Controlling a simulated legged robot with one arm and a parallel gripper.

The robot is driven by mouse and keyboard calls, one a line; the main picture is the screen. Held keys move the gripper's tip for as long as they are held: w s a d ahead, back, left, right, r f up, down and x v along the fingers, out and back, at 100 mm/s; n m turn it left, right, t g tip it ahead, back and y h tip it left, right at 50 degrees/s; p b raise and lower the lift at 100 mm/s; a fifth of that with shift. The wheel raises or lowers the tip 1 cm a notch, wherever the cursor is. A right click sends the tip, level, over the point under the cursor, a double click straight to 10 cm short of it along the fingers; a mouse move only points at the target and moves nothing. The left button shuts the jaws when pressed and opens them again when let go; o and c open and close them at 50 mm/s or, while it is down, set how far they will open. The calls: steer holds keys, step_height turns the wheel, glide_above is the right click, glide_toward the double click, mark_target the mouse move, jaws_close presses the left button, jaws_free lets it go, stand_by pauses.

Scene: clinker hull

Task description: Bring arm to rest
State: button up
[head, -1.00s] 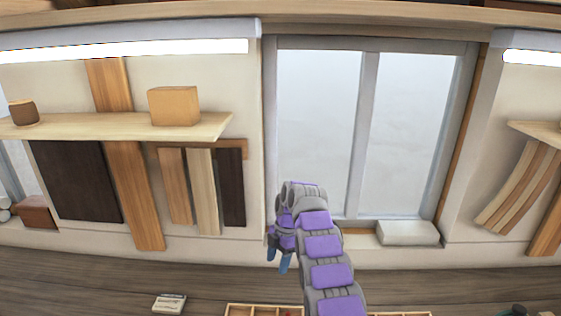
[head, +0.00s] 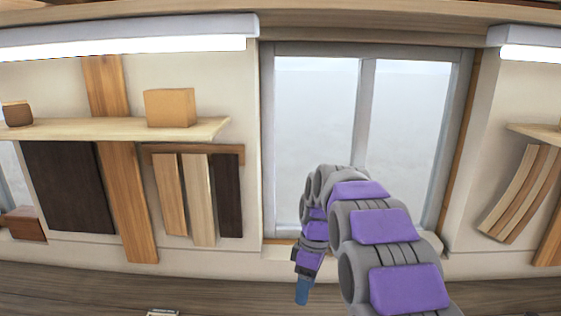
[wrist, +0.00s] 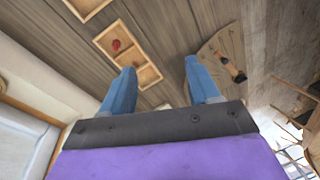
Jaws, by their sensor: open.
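My arm, with purple and grey links, rises from the lower right of the head view and bends down in front of the window. My gripper (head: 302,291) hangs at its end, pointing down, with blue fingers. In the wrist view my gripper (wrist: 163,85) shows two blue fingers spread apart with nothing between them. It is open and empty, apart from the things on the bench. In the head view the fingers overlap, so the gap is hidden there.
A wooden bench top (head: 90,287) runs below the wall. A divided wooden tray (wrist: 128,52) with a small red item lies on it. A round wooden board (wrist: 222,58) with a dark item is at right. A shelf (head: 100,129) holds a wooden block (head: 170,108) and a small pot (head: 17,114).

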steer(key=s+d+f+m+b, duration=0.2)
steer(key=s+f+m, duration=0.1)
steer(key=s, duration=0.9)
steer(key=s+d+f+m+h+b, duration=0.1)
steer(key=s+d+f+m+b, duration=0.2)
steer(key=s, duration=1)
steer(key=s+d+f+m+b, duration=0.2)
steer(key=s+m, duration=0.5)
steer(key=s, duration=0.5)
step_height(320, 180, down, 3)
steer(key=shift+s+d+r+m+h+b, duration=0.15)
steer(key=shift+s+d+m+h+b, duration=0.2)
steer(key=shift+d, duration=0.4)
steer(key=shift+w, duration=0.1)
